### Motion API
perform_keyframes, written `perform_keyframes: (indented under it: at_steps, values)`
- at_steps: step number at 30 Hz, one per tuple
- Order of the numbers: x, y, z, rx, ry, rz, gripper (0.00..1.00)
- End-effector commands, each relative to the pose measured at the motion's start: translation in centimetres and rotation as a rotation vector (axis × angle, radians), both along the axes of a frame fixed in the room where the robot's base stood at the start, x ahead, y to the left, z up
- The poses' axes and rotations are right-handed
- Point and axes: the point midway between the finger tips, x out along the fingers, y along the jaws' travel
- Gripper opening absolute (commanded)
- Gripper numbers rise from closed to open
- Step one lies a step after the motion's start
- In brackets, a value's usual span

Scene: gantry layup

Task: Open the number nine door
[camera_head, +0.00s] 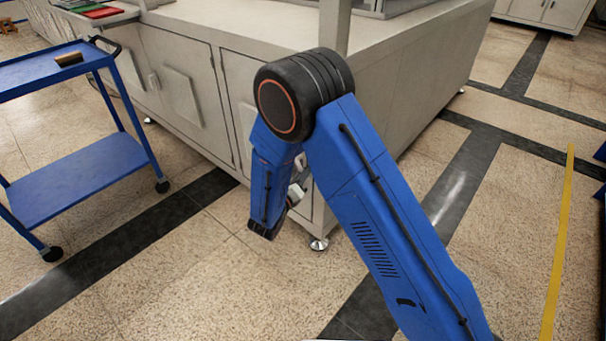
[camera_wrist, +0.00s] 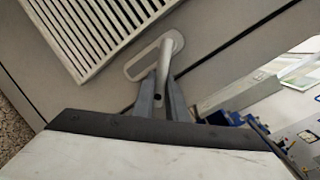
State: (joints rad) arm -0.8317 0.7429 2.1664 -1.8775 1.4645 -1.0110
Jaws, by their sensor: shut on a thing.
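The pale grey cabinet (camera_head: 210,40) has several doors along its front, and my arm covers its right part. In the wrist view, a grey door (camera_wrist: 95,88) with a slatted vent (camera_wrist: 95,28) fills the upper left. A light metal handle (camera_wrist: 172,45) is fixed on it beside the vent. My gripper (camera_wrist: 163,82) is shut on this handle. In the head view my gripper (camera_head: 297,193) shows only partly behind my arm, low by the cabinet's front. No number is readable on the doors, and I cannot tell whether this door is ajar.
A blue two-shelf cart (camera_head: 75,180) on wheels stands at the left, with a small dark and brown item (camera_head: 68,59) on top. Coloured trays (camera_head: 100,12) lie on the cabinet top. The speckled floor (camera_head: 200,270) in front is clear. A yellow line (camera_head: 558,250) runs at the right.

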Motion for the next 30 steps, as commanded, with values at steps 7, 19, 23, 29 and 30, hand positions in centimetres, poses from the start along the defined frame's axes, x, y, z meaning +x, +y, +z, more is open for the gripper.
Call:
perform_keyframes:
  at_steps: [7,19,23,29,30]
  values:
    - [-0.4,-0.6,1.1,-0.16,0.125,0.001,0.0]
    - [-0.8,-1.1,2.8,-0.41,0.32,0.001,0.0]
    - [-0.9,-1.1,3.2,-0.466,0.363,0.0,0.0]
    - [-0.9,-1.2,3.5,-0.52,0.406,0.001,0.0]
    - [-0.9,-1.2,3.6,-0.526,0.411,0.001,0.0]
